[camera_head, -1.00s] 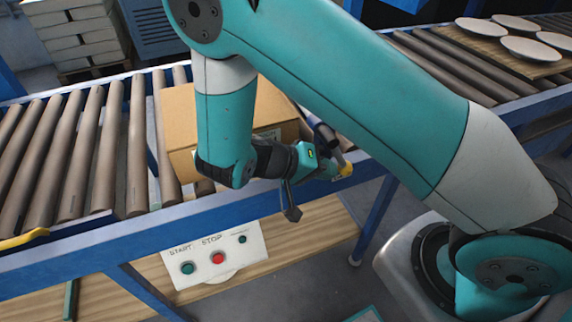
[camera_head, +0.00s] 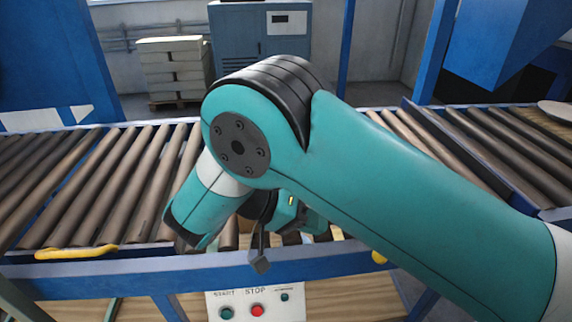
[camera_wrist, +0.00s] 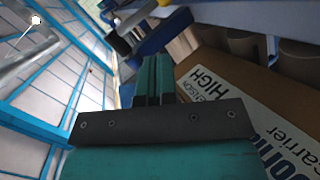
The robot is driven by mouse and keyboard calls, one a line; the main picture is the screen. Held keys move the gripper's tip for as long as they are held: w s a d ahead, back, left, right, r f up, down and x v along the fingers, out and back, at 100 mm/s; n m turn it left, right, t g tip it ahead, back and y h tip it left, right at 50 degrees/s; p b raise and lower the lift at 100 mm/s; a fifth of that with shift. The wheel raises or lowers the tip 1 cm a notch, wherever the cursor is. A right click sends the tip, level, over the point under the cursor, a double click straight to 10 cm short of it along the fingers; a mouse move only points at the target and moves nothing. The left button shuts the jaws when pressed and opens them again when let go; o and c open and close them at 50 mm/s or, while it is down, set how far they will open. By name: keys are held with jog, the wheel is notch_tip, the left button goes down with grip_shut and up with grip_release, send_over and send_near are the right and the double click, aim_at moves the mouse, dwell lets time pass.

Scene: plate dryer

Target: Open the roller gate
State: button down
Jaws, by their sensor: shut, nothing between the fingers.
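The roller conveyor (camera_head: 105,190) crosses the head view, with brown rollers in a blue frame. A yellow handle (camera_head: 75,253) is on its front edge at the left. A second yellow piece (camera_head: 379,257) shows at the right, partly behind my arm. I cannot tell from these views which rollers form the gate or whether it is open. My gripper (camera_wrist: 156,62) is shut and empty in the wrist view, close beside a cardboard box (camera_wrist: 215,78).
A panel (camera_head: 285,309) with START and STOP buttons is below the front rail. A plate (camera_head: 557,110) shows at the far right. Stacked pale boxes (camera_head: 172,68) and a blue cabinet (camera_head: 258,40) stand behind the conveyor. A blue post (camera_head: 438,45) rises at the right.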

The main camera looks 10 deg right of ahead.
jog(key=w+d+r+n+t+y+p, duration=0.1)
jog(key=d+r+n+y+p, duration=0.1)
jog(key=d+r+n+y, duration=0.55)
jog(key=s+a+r+n+t+y, duration=0.1)
jog(key=s+a+r+n+y, duration=0.1)
jog(key=s+r+y, duration=0.2)
notch_tip(320, 180, up, 3)
jog(key=s, duration=0.2)
jog(key=shift+s+a+n, duration=0.35)
jog(key=shift+s, duration=0.05)
jog(key=c, duration=1.7)
grip_release()
jog(key=s+a+r+n+y, duration=0.1)
jog(key=s, duration=0.2)
jog(key=s+a+r+n+y, duration=0.1)
jog(key=s+r+y, duration=0.1)
jog(key=s, duration=0.1)
jog(key=s+a+r+n+y+p, duration=0.1)
jog(key=s, duration=0.2)
jog(key=shift+a+r+t+y, duration=0.15)
jog(key=shift+r+t+y, duration=0.05)
jog(key=shift+t+y, duration=0.15)
jog(key=shift+c, duration=0.2)
jog(key=o, duration=0.3)
jog(key=shift+s+a+r, duration=0.15)
jog(key=shift+s, duration=0.1)
jog(key=o, duration=0.3)
jog(key=shift+o, duration=0.2)
